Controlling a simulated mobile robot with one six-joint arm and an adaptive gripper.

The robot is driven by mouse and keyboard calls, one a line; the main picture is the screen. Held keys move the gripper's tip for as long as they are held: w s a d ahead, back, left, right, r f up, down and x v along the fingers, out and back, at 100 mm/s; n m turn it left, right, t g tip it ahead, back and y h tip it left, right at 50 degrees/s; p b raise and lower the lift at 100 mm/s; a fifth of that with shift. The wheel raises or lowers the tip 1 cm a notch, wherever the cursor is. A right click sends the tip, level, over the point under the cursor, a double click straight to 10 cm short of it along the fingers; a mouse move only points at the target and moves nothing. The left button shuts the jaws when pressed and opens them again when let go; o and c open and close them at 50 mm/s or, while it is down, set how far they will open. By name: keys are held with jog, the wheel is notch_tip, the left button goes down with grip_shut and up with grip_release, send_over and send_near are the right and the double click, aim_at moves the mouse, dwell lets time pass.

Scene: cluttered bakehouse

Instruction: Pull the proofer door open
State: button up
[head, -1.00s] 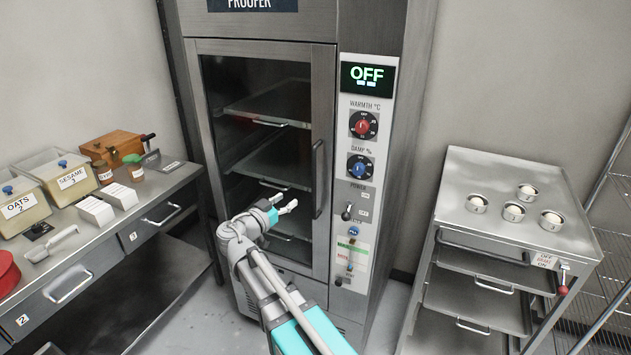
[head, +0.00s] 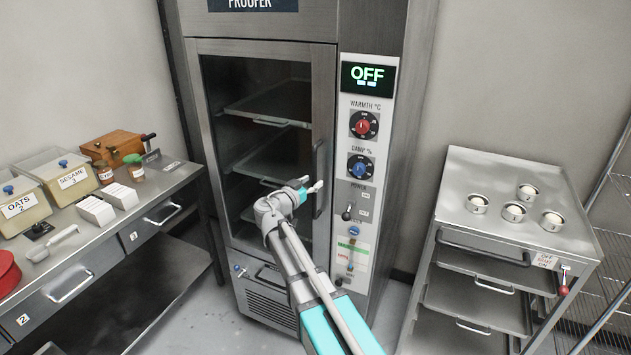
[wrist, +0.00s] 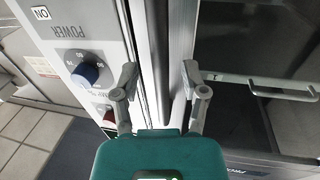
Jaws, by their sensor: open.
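The proofer door (head: 222,150) is a steel-framed glass door, shut against its cabinet in the head view. Its dark vertical handle (head: 319,160) runs along the door's right side, its lower part partly hidden by my gripper. My gripper (head: 312,187) is at the lower part of the handle, fingers toward it. In the wrist view my gripper (wrist: 158,76) is open, and the upright handle bar (wrist: 148,45) passes between the two spread fingertips. I cannot tell whether either finger touches it.
The control panel (head: 348,215), with knobs, switches and an OFF display (head: 368,76), is right of the handle. A steel bench (head: 170,187) with bins stands left. A steel cart (head: 480,180) with several small cups stands right. Bare floor shows between.

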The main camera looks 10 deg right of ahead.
jog(key=shift+x, duration=0.8)
grip_shut()
